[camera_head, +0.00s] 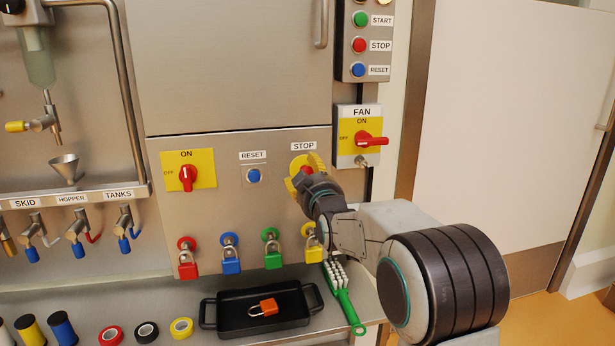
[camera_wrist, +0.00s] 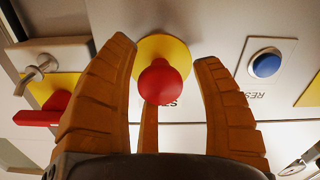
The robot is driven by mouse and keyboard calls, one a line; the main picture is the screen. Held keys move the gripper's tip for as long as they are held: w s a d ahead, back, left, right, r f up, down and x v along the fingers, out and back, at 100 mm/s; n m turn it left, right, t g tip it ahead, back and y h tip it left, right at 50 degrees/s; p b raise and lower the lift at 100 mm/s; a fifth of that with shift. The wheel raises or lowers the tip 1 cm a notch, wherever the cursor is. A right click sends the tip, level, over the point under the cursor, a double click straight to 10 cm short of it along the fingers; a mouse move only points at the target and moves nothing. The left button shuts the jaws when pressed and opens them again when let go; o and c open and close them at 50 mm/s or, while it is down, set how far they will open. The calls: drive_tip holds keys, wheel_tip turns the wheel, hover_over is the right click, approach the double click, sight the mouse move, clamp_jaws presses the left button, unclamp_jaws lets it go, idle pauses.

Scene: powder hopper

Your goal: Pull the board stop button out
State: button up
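The red board stop button (camera_wrist: 160,82) has a round head on a yellow round plate (camera_wrist: 160,46) on the steel board, under a STOP label (camera_head: 303,146). In the head view the button is largely hidden by my gripper (camera_head: 303,174), which is at the board. In the wrist view my gripper (camera_wrist: 165,52) is open, with yellow-brown fingers on both sides of the button. Gaps show between the side fingers and the red head. A third finger stands below the button in that picture; whether it touches cannot be told.
The blue reset button (camera_head: 253,176) and the red board switch (camera_head: 187,178) are to the left. The red fan switch (camera_head: 370,140) is close on the right. Padlocks hang below; a black tray (camera_head: 207,313) and a green brush (camera_head: 343,296) lie on the shelf.

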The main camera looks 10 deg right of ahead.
drive_tip(key=shift+r, duration=0.1)
drive_tip(key=s, duration=1.2)
idle(0.5)
drive_tip(key=s+r+m+g+p, duration=0.1)
drive_tip(key=s+r+g+p, duration=0.3)
drive_tip(key=s+p, duration=0.6)
drive_tip(key=s+r+m+g+p, duration=0.1)
drive_tip(key=s+r+g+p, duration=0.4)
drive_tip(key=s+p, duration=0.6)
drive_tip(key=s+r+m+g+p, duration=0.1)
drive_tip(key=s+r+g+p, duration=0.3)
drive_tip(key=s+p, duration=0.7)
drive_tip(key=shift+s+r+g, duration=0.15)
drive_tip(key=shift+s+g, duration=0.1)
drive_tip(key=shift+g, duration=0.55)
